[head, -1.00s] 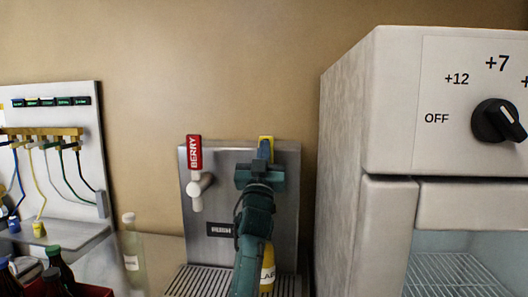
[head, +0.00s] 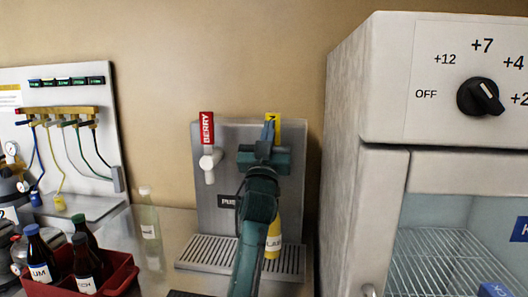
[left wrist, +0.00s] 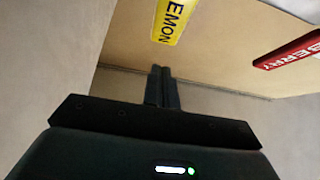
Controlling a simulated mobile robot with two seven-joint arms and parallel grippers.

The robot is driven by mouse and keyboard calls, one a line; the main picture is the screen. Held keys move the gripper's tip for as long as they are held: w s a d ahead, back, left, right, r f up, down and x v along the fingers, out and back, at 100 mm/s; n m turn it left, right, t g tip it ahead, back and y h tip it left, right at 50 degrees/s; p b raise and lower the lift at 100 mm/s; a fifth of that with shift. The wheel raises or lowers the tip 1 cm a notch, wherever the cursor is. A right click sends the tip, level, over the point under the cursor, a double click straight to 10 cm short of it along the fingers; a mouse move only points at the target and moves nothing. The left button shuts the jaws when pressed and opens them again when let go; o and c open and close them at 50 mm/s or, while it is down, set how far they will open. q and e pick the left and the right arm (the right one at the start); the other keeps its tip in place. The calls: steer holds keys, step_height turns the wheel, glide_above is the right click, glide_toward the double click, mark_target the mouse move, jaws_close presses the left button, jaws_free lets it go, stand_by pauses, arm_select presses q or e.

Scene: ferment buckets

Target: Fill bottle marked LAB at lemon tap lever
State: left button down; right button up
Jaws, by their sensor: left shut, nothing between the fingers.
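The yellow lemon tap lever (head: 275,117) stands at the right of the steel dispenser (head: 231,165), partly behind my left gripper (head: 268,130). It also shows in the left wrist view (left wrist: 171,20), with part of its LEMON lettering. My left gripper is shut and empty, its fingertips pointing up in front of the lever. In the left wrist view the closed fingers (left wrist: 162,88) show below the lever; contact cannot be told. The bottle marked LAB (head: 274,239) stands upright on the drip tray (head: 205,250) below the lemon tap, yellow inside. My arm hides part of it. My right gripper is out of view.
The red BERRY lever (head: 206,127) is left of the lemon lever. A clear bottle (head: 148,225) stands left of the dispenser. A red crate (head: 118,277) holds dark bottles at lower left. A large white cabinet (head: 345,160) with a dial stands close on the right.

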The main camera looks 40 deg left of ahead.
arm_select(q)
steer(key=v, duration=0.4)
steer(key=b+v, duration=0.1)
steer(key=shift+s+d+r, duration=0.15)
steer(key=shift+s+d, duration=0.15)
steer(key=shift+s, duration=0.3)
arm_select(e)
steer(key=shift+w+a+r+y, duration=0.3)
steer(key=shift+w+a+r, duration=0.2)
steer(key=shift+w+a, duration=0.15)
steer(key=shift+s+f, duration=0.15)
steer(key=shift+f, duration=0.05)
